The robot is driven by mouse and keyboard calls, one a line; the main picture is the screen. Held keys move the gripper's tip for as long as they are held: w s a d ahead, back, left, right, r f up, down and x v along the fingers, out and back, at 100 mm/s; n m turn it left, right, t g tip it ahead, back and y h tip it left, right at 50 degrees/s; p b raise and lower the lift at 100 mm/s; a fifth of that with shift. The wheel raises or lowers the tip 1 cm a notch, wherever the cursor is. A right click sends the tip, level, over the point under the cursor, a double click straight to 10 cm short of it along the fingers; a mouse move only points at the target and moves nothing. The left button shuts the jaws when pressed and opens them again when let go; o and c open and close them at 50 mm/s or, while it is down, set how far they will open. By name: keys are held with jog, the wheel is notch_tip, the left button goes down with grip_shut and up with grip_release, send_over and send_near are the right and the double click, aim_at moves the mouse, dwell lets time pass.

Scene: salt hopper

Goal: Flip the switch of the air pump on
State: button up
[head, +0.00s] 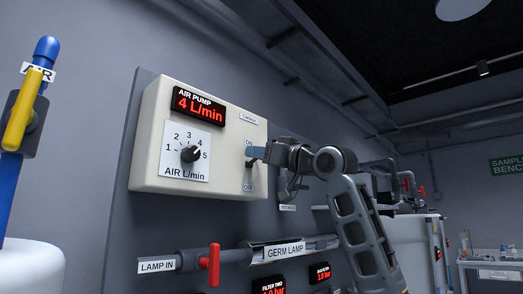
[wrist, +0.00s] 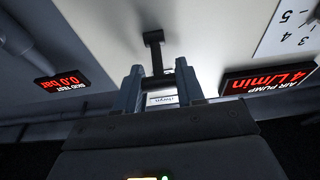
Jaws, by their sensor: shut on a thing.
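The air pump (head: 152,150) is a cream box on a grey panel, with a red display reading 4 L/min (head: 198,105). Its switch (wrist: 154,40) shows in the wrist view as a dark lever running between my two fingers. In the head view the ON label is above and the OFF label below on the box's right side. My gripper (head: 258,153) is at the switch, close below the ON label. In the wrist view my gripper (wrist: 160,80) is shut on the lever. My fingers hide most of the lever in the head view.
A black dial (head: 190,154) points near 4 on the pump's front. Below runs the germ lamp pipe (head: 283,250) with a red valve handle (head: 214,265). A blue air pipe with a yellow handle (head: 21,110) stands at left. A bench (head: 495,266) is far right.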

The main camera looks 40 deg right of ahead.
jog(key=shift+r, duration=0.1)
dwell(0.3)
jog(key=o, duration=1)
jog(key=b+v, duration=0.2)
jog(key=v, duration=0.5)
jog(key=shift+s, duration=0.4)
